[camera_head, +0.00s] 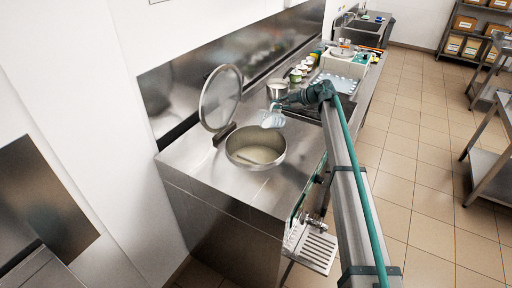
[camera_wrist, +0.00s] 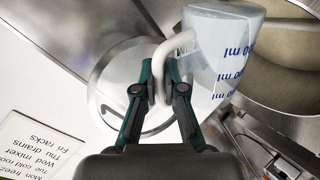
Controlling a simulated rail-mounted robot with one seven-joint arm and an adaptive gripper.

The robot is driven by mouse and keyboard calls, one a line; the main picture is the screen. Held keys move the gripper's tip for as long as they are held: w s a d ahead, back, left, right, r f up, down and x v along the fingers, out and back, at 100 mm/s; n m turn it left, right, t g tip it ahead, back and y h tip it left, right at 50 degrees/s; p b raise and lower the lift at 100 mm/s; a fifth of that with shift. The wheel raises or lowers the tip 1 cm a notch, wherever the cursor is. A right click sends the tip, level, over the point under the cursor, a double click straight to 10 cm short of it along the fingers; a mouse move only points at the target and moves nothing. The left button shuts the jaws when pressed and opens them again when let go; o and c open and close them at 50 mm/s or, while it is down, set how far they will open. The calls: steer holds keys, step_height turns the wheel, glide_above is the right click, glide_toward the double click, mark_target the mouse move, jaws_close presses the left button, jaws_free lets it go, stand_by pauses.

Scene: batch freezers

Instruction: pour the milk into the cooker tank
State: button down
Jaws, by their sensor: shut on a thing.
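A pale measuring jug (camera_head: 272,119) with blue markings hangs above the back right rim of the round steel cooker tank (camera_head: 271,141). It looks tilted toward the tank. Pale cream-coloured liquid lies in the tank. The tank's round lid (camera_head: 220,97) stands open on the left. My gripper (camera_head: 278,105) is shut on the jug's white handle. In the wrist view, my gripper (camera_wrist: 159,85) pinches the handle beside the jug body (camera_wrist: 222,55), with the tank opening (camera_wrist: 285,75) at the right. The jug's inside is hidden, and I cannot see whether milk flows from it.
A steel counter (camera_head: 195,157) surrounds the tank. Pots and several small containers (camera_head: 300,70) stand farther along it, near a white bin (camera_head: 345,64). A printed note (camera_wrist: 35,145) shows at the left of the wrist view.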

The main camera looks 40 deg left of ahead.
mark_target(271, 109)
steer(key=shift+s+f+n+t+b, duration=0.15)
steer(key=shift+s+n+t+b, duration=0.35)
steer(key=shift+b, duration=0.95)
steer(key=shift+s+b, duration=0.3)
steer(key=shift+b, duration=0.25)
steer(key=shift+s+p, duration=0.2)
steer(key=shift+p, duration=0.15)
steer(key=shift+s+t, duration=0.2)
steer(key=shift+t, duration=0.1)
steer(key=shift+s, duration=0.3)
steer(key=shift+s+n, duration=0.3)
steer(key=shift+s+a+t+p, duration=0.1)
steer(key=shift+s+t+p, duration=0.2)
steer(key=shift+s+p, duration=0.1)
